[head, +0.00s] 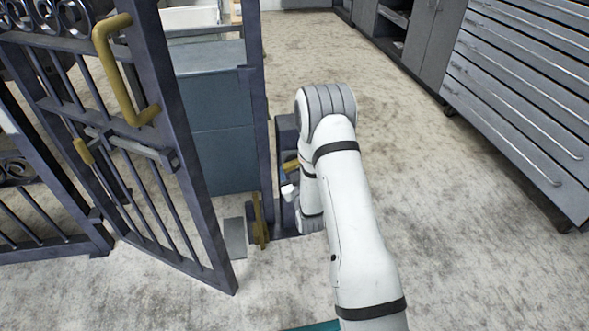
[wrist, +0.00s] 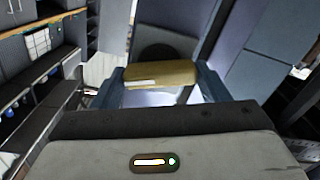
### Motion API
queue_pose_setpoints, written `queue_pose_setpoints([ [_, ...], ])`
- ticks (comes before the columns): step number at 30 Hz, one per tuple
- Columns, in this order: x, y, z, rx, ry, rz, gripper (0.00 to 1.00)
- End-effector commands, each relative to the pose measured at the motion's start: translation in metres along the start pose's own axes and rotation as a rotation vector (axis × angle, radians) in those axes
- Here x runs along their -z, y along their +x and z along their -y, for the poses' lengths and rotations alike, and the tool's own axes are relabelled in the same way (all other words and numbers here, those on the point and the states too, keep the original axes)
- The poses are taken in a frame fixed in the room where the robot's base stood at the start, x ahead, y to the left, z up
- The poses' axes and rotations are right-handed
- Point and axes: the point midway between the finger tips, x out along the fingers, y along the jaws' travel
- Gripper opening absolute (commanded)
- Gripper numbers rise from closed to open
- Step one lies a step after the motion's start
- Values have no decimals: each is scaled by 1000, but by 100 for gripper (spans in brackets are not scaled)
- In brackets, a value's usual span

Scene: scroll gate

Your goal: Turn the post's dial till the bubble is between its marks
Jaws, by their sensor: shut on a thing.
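In the wrist view my gripper (wrist: 162,88) has its two blue-grey fingers on either side of a brass bar (wrist: 175,73), shut on it. The bar looks like the grip of the post's dial; a dark round face (wrist: 160,52) shows behind it. A small pale strip lies on the bar's near side; I cannot tell what it is. In the head view the dark post (head: 287,135) stands beside the gate frame, partly hidden by my arm. A bit of brass (head: 291,166) shows there. I cannot make out a bubble or its marks in either view.
The barred gate leaf (head: 185,150) with a brass pull handle (head: 122,70) stands at the left. A brass lever (head: 259,222) is low by the gate frame. Grey drawers (head: 520,95) line the right. The floor (head: 480,240) right of my arm is clear.

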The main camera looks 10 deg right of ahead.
Motion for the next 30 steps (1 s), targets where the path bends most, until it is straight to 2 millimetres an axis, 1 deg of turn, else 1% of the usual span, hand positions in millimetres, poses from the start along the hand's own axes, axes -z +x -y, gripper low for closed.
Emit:
queue_pose_setpoints([
  [1, 0, 0, 0, 1, 0, 0, 49],
  [3, 1, 0, 2, -2, 0, 1, 45],
  [9, 0, 0, 0, 1, -19, 0, 45],
  [14, 0, 0, 0, 1, -81, 0, 45],
  [30, -1, 0, -1, 1, -486, 1, 45],
])
